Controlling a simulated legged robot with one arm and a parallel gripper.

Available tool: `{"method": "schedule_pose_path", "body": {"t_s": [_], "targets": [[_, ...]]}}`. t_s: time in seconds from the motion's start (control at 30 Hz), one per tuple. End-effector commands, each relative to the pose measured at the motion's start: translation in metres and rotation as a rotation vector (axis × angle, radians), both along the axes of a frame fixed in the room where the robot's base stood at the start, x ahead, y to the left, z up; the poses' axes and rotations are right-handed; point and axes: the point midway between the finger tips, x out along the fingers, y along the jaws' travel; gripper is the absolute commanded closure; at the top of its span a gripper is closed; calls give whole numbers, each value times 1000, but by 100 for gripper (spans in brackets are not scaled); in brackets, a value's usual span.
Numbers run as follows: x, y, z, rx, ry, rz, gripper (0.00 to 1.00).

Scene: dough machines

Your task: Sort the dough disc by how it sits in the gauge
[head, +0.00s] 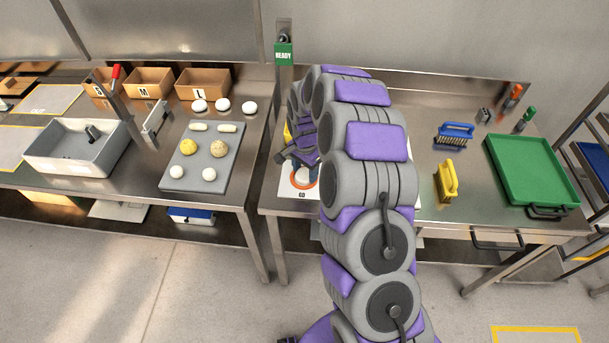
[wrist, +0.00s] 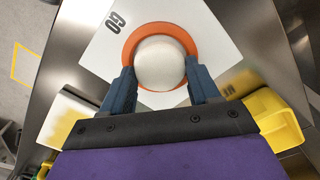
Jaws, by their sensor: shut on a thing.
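A pale, round dough disc (wrist: 160,64) is between the two blue fingers of my gripper (wrist: 162,80) in the wrist view. My gripper is shut on it. The orange ring of the gauge (wrist: 128,47) shows around the disc, on a white plate (wrist: 100,62) marked "GO". I cannot tell whether the disc rests inside the ring or is held just above it. In the head view the disc (head: 302,176) shows over the orange ring (head: 303,185), beneath my gripper (head: 299,165). My arm hides part of the plate there.
Cardboard boxes marked S (head: 100,88), M (head: 149,83) and L (head: 203,83) stand at back left. A grey board (head: 200,158) holds several dough pieces. A grey bin (head: 75,150) is further left. A green tray (head: 530,168), blue brush (head: 455,132) and yellow brush (head: 446,181) lie right.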

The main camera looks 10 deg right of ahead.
Motion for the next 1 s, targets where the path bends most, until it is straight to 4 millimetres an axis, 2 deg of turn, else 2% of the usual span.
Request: {"method": "schedule_pose_path", "body": {"t_s": [1.0], "targets": [[0,0,16,1,-1,-1,68]]}}
